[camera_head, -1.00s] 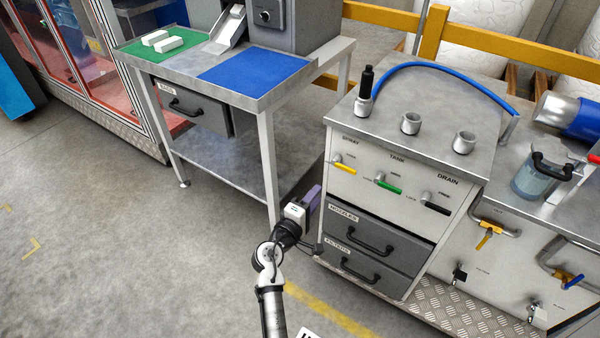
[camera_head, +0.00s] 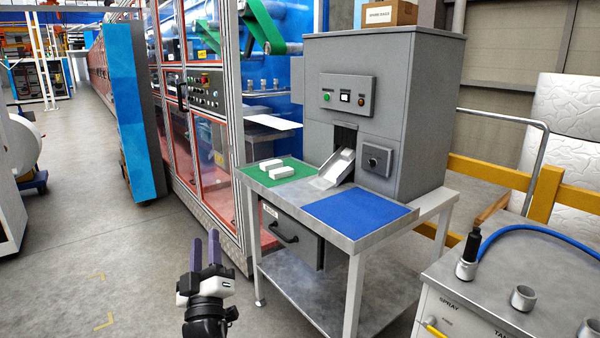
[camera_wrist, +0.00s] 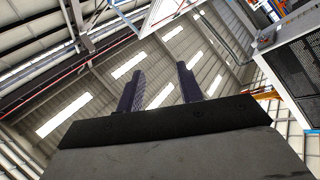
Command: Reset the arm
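My gripper (camera_head: 205,253) is at the lower left of the head view, with its two purple fingers pointing up. The fingers stand apart with nothing between them. In the wrist view my gripper (camera_wrist: 160,88) also shows both fingers spread and empty, against the roof beams and skylights. It is in front of and to the left of the steel workbench (camera_head: 375,237), over open floor, and appears to touch nothing.
A grey machine (camera_head: 425,110) stands on the workbench, near a blue mat (camera_head: 350,212) and white blocks (camera_head: 275,170) on a green mat (camera_head: 300,166). The bench drawer (camera_head: 290,238) is near my gripper. A cabinet (camera_head: 505,290) is at right. Floor (camera_head: 100,240) at left is clear.

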